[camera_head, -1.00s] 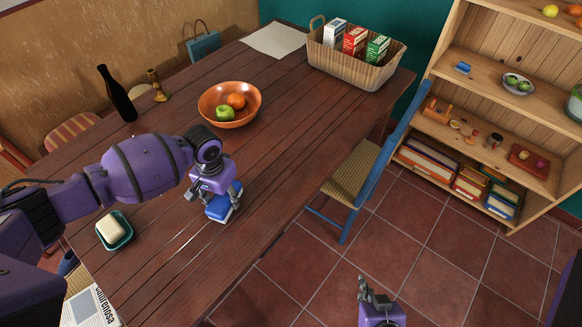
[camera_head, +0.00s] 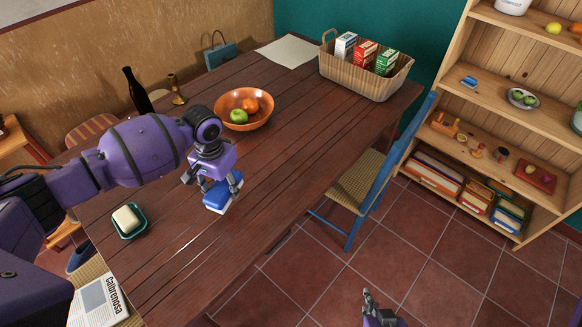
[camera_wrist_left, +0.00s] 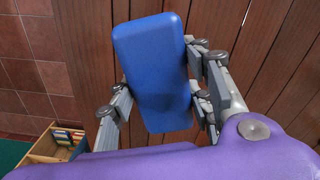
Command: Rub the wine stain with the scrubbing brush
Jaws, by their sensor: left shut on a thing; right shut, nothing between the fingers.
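My left gripper (camera_head: 215,186) is shut on the scrubbing brush (camera_head: 224,194), a blue block with a paler underside edge. It holds the brush over the middle of the dark wooden table (camera_head: 290,135); I cannot tell whether the brush touches the wood. In the left wrist view the brush's flat blue face (camera_wrist_left: 153,70) lies between the fingers, with planks behind it. No wine stain can be made out; the arm and brush hide part of the tabletop. My right gripper (camera_head: 370,299) is shut and empty, low above the tiled floor at the bottom edge.
An orange bowl of fruit (camera_head: 225,118) stands behind the brush. A soap dish (camera_head: 130,235) lies to the left, a dark bottle (camera_head: 135,92) and candlestick (camera_head: 175,90) further back. A basket of cartons (camera_head: 360,82) is at the far end. A blue chair (camera_head: 372,190) stands at the right side.

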